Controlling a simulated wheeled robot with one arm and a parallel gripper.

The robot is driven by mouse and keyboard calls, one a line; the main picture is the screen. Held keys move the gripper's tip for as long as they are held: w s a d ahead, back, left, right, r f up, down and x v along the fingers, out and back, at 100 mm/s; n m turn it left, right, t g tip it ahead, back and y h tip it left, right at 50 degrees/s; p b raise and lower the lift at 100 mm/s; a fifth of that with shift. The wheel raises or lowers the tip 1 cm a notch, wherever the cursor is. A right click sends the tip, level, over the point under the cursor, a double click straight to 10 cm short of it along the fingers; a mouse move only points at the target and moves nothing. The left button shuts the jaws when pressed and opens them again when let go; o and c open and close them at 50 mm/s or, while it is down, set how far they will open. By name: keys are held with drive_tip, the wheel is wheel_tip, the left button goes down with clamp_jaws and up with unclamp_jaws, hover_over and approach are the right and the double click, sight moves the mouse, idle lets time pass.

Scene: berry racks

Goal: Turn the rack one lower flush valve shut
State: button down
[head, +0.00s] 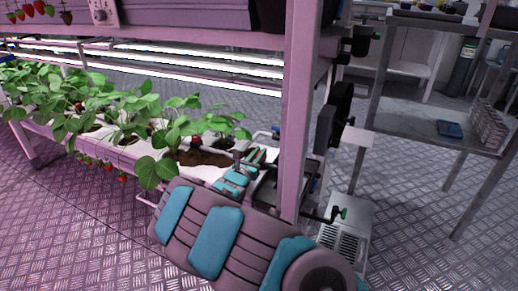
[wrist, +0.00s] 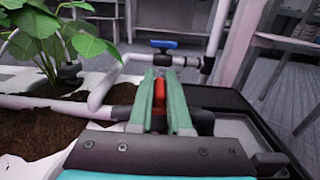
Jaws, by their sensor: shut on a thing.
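In the wrist view a red valve handle (wrist: 159,92) stands between the two green fingers of my gripper (wrist: 161,88). The fingers are shut on it, one on each side. The handle's long side runs away from me, in line with the fingers. The valve body under it is mostly hidden by my gripper; a black fitting (wrist: 203,122) shows just to the right. In the head view my gripper (head: 262,157) is at the right end of the lower planting trough, beside the pink post; the red handle cannot be made out there.
A second valve with a blue handle (wrist: 164,44) sits on the white pipe (wrist: 105,88) behind. A strawberry plant (wrist: 50,35) and soil are close on the left. A black tray (wrist: 235,100) lies right. The pink post (head: 298,110) stands close beside my arm. A green-handled valve (head: 342,213) is lower right.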

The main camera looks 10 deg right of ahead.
drive_tip(key=shift+a, duration=0.1)
idle(0.3)
drive_tip(key=c, duration=0.9)
unclamp_jaws()
drive_tip(key=shift+o, duration=0.2)
drive_tip(key=shift+p+v, duration=0.55)
drive_tip(key=shift+v, duration=3.4)
drive_tip(key=shift+w+a, duration=0.1)
